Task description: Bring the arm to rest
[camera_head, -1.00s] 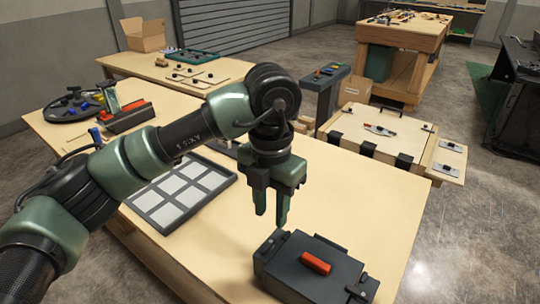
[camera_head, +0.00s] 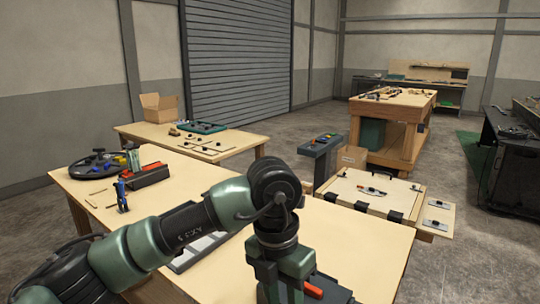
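My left arm comes in from the lower left, and its green and black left gripper (camera_head: 283,284) hangs downward over the near workbench. The fingertips are cut off by the bottom edge, so their opening does not show. Just right of the gripper, at the bottom edge, is part of a dark box (camera_head: 332,290) with a red handle (camera_head: 313,290). My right gripper is not in view.
The near workbench (camera_head: 365,255) holds a grey panel (camera_head: 198,250) partly behind my arm, a red-and-black tool (camera_head: 148,175) and a round dark tray (camera_head: 85,172). A dark pedestal (camera_head: 321,160) and hinged wooden panel (camera_head: 368,192) stand beyond. The bench's right part is clear.

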